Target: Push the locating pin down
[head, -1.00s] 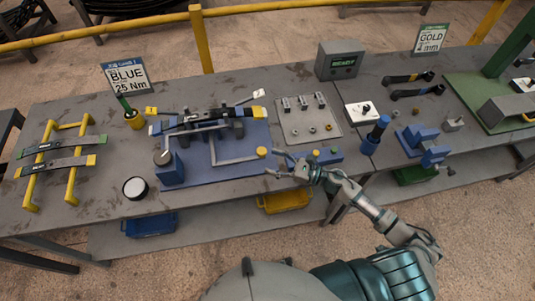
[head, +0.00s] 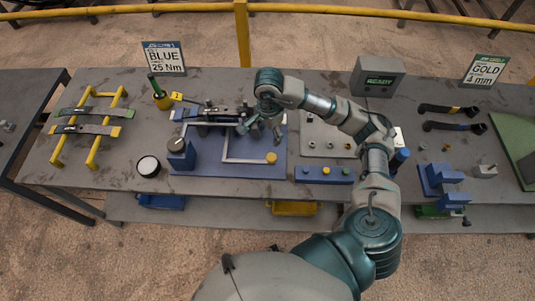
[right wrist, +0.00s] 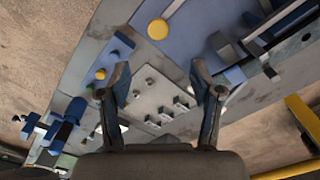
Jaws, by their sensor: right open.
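The blue fixture plate (head: 245,170) lies on the bench, with a dark leaf spring (head: 210,116) across its back. A yellow round knob (head: 271,158) tops the end of a grey bar on the plate; the knob also shows in the right wrist view (right wrist: 158,28). A blue block with a grey round top (head: 177,144) stands at the plate's left. I cannot tell which part is the locating pin. My right gripper (head: 261,132) is open and empty above the plate's back right; its spread fingers show in the right wrist view (right wrist: 157,75). My left gripper is not in view.
A blue button box (head: 324,174) and a grey plate with pegs (head: 325,146) lie right of the fixture. A yellow rack (head: 93,165) with leaf springs stands at left, near a round dark-rimmed dial (head: 148,166). A READY box (head: 377,78) stands behind.

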